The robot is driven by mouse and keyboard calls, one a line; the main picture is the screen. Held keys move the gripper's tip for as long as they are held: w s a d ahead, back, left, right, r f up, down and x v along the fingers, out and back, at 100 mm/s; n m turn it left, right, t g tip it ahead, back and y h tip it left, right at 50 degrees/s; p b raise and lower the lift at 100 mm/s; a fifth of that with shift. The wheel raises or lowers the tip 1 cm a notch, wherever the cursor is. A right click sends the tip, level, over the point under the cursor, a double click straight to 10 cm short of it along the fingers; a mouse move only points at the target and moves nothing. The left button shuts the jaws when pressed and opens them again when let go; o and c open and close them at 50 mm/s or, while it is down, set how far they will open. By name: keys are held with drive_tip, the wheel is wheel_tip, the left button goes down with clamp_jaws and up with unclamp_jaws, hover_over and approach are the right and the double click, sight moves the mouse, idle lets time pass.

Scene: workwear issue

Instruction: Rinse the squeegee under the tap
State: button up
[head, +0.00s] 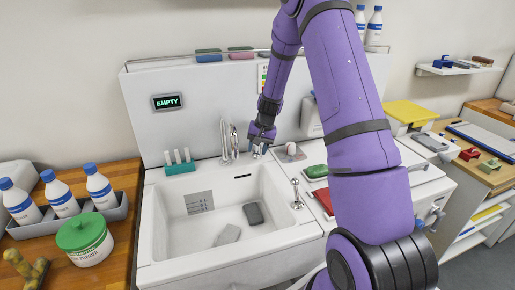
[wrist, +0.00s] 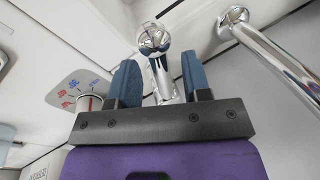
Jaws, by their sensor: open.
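My gripper (head: 259,150) is at the back edge of the white sink (head: 163,235), right of the chrome tap (head: 228,142). In the wrist view my gripper (wrist: 158,76) is open, its two blue fingers apart. A chrome knob on a stem (wrist: 155,40) stands beyond and between the fingertips; I cannot tell whether they touch it. A chrome pipe (wrist: 275,62) runs to the right of it. No water is seen running. I cannot make out a squeegee for certain in either view.
A dark block (head: 253,214) and a grey block (head: 228,234) lie in the sink. A chrome fitting (head: 296,194) stands on its right rim. A teal holder (head: 180,167) is at the back left. A green-lidded tub (head: 86,238) and white bottles stand on the left counter. A display reads EMPTY (head: 167,102).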

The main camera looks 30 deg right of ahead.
drive_tip(key=shift+c, duration=0.3)
clamp_jaws()
drive_tip(key=shift+s+d+n+g, duration=0.3)
drive_tip(key=shift+d+n, duration=0.4)
drive_tip(key=shift+n, duration=0.6)
drive_tip(key=shift+o, duration=0.3)
unclamp_jaws()
drive_tip(key=shift+r, duration=0.1)
drive_tip(key=v, duration=1)
drive_tip(key=shift+d+r, duration=0.25)
drive_tip(key=shift+r, duration=0.1)
